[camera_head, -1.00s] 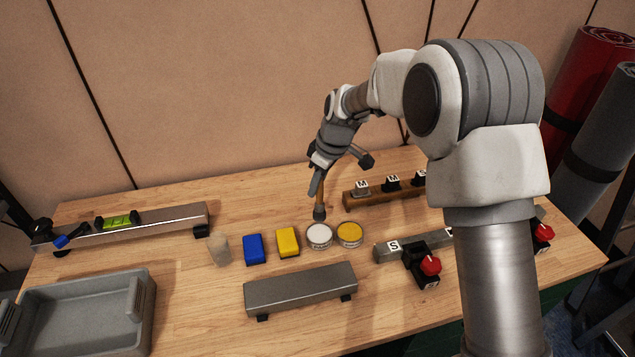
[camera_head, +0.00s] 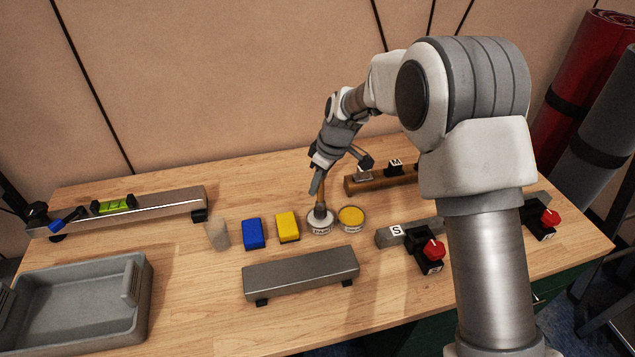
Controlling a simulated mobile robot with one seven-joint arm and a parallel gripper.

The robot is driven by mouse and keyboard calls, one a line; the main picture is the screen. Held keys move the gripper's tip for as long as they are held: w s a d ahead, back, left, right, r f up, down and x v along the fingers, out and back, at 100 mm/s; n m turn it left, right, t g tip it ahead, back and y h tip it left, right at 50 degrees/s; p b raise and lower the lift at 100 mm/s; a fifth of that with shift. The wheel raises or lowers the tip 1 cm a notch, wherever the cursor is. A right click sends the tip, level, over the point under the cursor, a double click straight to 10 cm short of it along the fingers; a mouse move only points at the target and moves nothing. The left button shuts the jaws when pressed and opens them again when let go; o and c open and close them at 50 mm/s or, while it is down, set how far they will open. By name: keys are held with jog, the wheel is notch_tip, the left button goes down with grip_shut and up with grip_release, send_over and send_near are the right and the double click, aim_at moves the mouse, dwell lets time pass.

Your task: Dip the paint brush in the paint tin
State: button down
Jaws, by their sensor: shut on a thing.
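My gripper (camera_head: 318,180) is at the middle of the table, shut on the paint brush (camera_head: 320,200), which points bristles down. The brush's dark bristle end overlaps the opening of the white paint tin (camera_head: 320,225). I cannot tell how deep the bristles are in the tin. A second tin with a yellow top (camera_head: 351,217) stands just to the right of the white one.
A yellow block (camera_head: 288,226), a blue block (camera_head: 252,234) and a pale cup-like thing (camera_head: 217,236) stand left of the tins. A grey metal bar (camera_head: 301,275) lies in front. A grey tray (camera_head: 80,300) is at front left. Red-knobbed devices (camera_head: 433,250) sit right.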

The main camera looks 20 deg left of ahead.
jog(key=shift+s+f+b, duration=0.1)
jog(key=shift+f+b, duration=0.35)
jog(key=shift+f, duration=0.05)
dwell(1.8)
jog(key=shift+r+p, duration=1.95)
jog(key=shift+r, duration=1.65)
